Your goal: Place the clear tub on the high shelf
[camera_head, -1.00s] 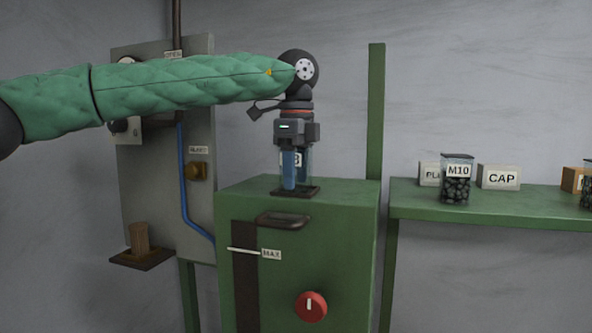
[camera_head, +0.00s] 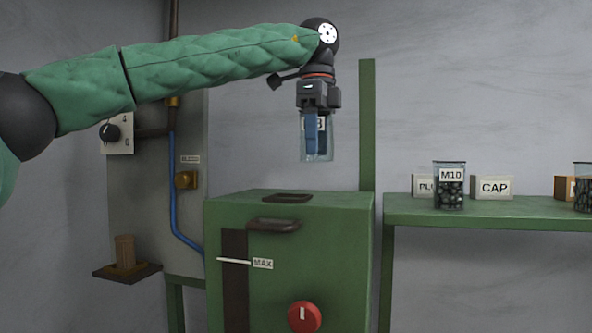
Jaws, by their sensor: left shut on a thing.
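The clear tub (camera_head: 327,150) is upright, with a white label partly hidden by a finger. My left gripper (camera_head: 314,135) points down and is shut on this tub. It holds it in the air above the green machine, clear of its top. The high shelf (camera_head: 480,207) is probably the green shelf at the right, with a clear tub marked M10 (camera_head: 450,190) full of dark pieces near its left end. My right gripper is not in view.
The green machine (camera_head: 335,255) has a dark-rimmed opening (camera_head: 287,198) on top and a red knob (camera_head: 304,316). A green post (camera_head: 367,130) stands between machine and shelf. On the shelf are a CAP block (camera_head: 492,187), a PLU block (camera_head: 423,186) and another tub (camera_head: 583,190) at the right edge.

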